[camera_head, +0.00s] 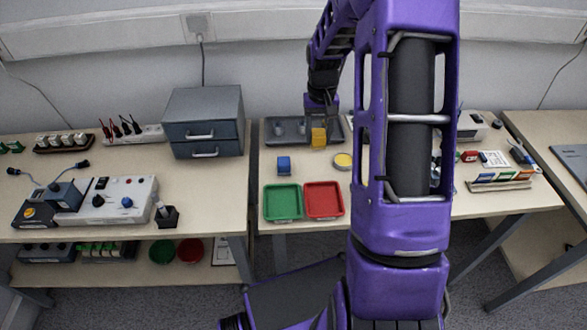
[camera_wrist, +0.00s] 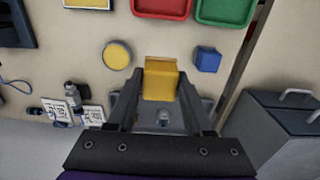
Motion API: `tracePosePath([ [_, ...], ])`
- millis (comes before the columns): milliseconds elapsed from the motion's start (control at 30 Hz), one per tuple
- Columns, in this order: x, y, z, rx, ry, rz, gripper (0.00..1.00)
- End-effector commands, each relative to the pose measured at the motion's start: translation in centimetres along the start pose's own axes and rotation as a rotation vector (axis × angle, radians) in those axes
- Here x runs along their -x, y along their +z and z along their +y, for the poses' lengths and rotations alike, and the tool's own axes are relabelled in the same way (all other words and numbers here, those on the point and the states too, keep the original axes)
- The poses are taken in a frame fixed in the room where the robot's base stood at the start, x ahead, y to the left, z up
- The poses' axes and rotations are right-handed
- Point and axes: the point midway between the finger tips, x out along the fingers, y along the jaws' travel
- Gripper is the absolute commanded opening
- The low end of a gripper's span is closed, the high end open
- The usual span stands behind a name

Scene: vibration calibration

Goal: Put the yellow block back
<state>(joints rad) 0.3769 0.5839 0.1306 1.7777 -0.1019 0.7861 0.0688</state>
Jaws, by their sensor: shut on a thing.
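The yellow block (camera_head: 319,137) is in my gripper (camera_head: 320,120), at the right part of a dark grey tray (camera_head: 274,141) at the back of the middle table. In the wrist view the yellow block (camera_wrist: 160,80) sits between the two fingertips, and the gripper is shut on it. Whether the block touches the tray cannot be told. A grey knob (camera_wrist: 163,117) shows behind the block, between the fingers. A blue block (camera_head: 284,165) stands on the table in front of the tray, apart from my gripper.
A round yellow piece (camera_head: 343,161) lies right of the blue block. A green tray (camera_head: 283,203) and a red tray (camera_head: 323,200) are at the front edge. A grey drawer cabinet (camera_head: 204,122) stands left. My arm hides part of the table's right side.

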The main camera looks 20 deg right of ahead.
Motion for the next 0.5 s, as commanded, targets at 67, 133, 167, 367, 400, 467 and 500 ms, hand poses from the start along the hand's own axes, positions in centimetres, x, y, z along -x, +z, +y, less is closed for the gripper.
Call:
tracePosePath([
  [67,0.0,-0.1,0.5,-0.011,0.0,0.0,0.0],
  [133,-0.4,-0.1,0.7,-0.015,0.0,-0.001,0.0],
  [167,-0.8,-0.1,0.8,-0.016,0.0,-0.002,0.0],
  [367,-4.5,0.0,0.8,-0.015,0.0,-0.004,0.0],
  [400,-5.1,0.0,0.8,-0.015,0.0,-0.004,0.0],
  [467,-5.8,-0.1,0.8,-0.016,0.0,-0.002,0.0],
  [500,-6.0,-0.1,0.8,-0.016,0.0,-0.001,0.0],
])
